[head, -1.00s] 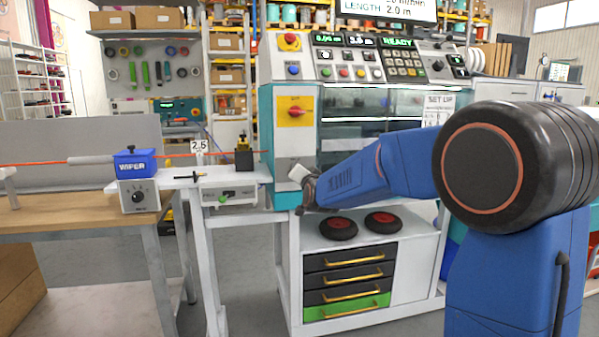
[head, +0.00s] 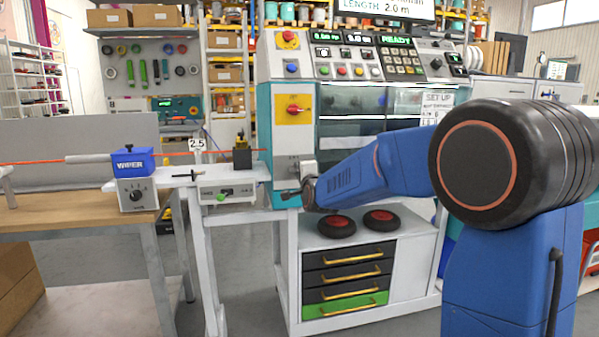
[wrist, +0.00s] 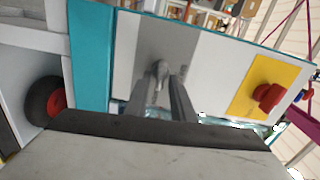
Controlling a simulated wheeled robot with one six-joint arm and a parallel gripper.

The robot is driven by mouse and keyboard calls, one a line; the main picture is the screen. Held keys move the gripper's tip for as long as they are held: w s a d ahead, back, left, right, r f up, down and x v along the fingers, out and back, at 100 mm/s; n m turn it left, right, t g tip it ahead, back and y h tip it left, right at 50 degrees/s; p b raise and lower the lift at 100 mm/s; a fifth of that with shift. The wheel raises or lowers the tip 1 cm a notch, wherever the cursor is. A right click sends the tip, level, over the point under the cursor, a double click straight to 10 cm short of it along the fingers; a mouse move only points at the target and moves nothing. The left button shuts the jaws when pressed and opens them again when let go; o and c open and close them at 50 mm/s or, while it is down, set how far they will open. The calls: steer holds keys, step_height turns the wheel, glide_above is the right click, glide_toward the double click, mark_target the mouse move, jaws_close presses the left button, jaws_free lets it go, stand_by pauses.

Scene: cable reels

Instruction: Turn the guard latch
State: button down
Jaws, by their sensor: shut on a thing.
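The guard latch (wrist: 160,68) is a small grey metal part on the grey plate of the machine's front panel. In the wrist view my gripper (wrist: 161,90) has its two fingers closed around the latch, which shows between their tips. In the head view my gripper (head: 290,195) is at the lower part of the panel, below the yellow plate, and the latch is hidden or too small to make out there.
A red rotary switch (head: 297,109) on a yellow plate sits above my gripper; it also shows in the wrist view (wrist: 268,96). Two black-and-red wheels (head: 337,226) lie on the shelf below right.

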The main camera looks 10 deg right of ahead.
steer(key=shift+f+m, duration=0.1)
steer(key=shift+m, duration=0.4)
steer(key=c, duration=1.8)
jaws_free()
steer(key=shift+c, duration=0.2)
steer(key=s, duration=1.7)
steer(key=shift+s, duration=0.25)
steer(key=s+d+f+n+g, duration=0.2)
steer(key=s+f+n+g, duration=0.2)
steer(key=s, duration=0.9)
steer(key=s+d+f+n+g, duration=0.2)
steer(key=s+f+n+g, duration=0.2)
steer(key=s+f+n, duration=0.4)
steer(key=s+d+f+n+g, duration=0.2)
steer(key=s+f+n+g, duration=0.3)
steer(key=s, duration=1.3)
step_height(320, 180, down, 3)
steer(key=shift+r+n, duration=0.15)
steer(key=shift+n, duration=0.45)
